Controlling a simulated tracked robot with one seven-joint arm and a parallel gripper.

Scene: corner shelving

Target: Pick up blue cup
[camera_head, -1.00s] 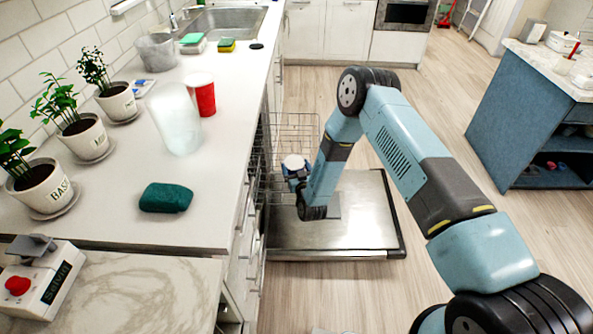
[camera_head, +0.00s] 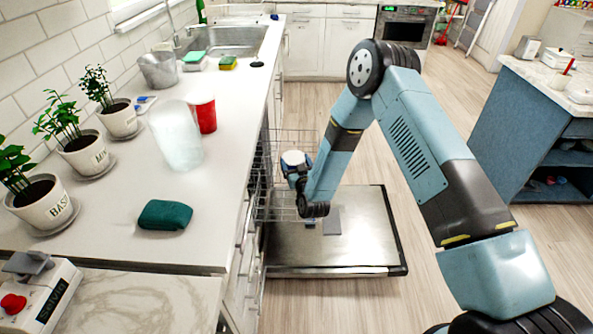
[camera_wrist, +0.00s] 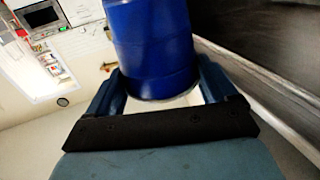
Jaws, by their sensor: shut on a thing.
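The blue cup (camera_wrist: 150,45) fills the middle of the wrist view, between the two blue fingers of my gripper (camera_wrist: 158,82). My gripper is shut on it. In the head view my gripper (camera_head: 297,172) is beside the dish rack, above the opened dishwasher door. A white round face with blue edges shows at its end. I take this to be the cup (camera_head: 295,158), small and partly hidden by my gripper and wrist.
The wire rack (camera_head: 285,145) stands close around my gripper, over the open door (camera_head: 365,235). The counter to the left holds a frosted tumbler (camera_head: 176,135), a red cup (camera_head: 205,113), a dark green cloth-like item (camera_head: 165,215) and potted plants. Floor to the right is clear.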

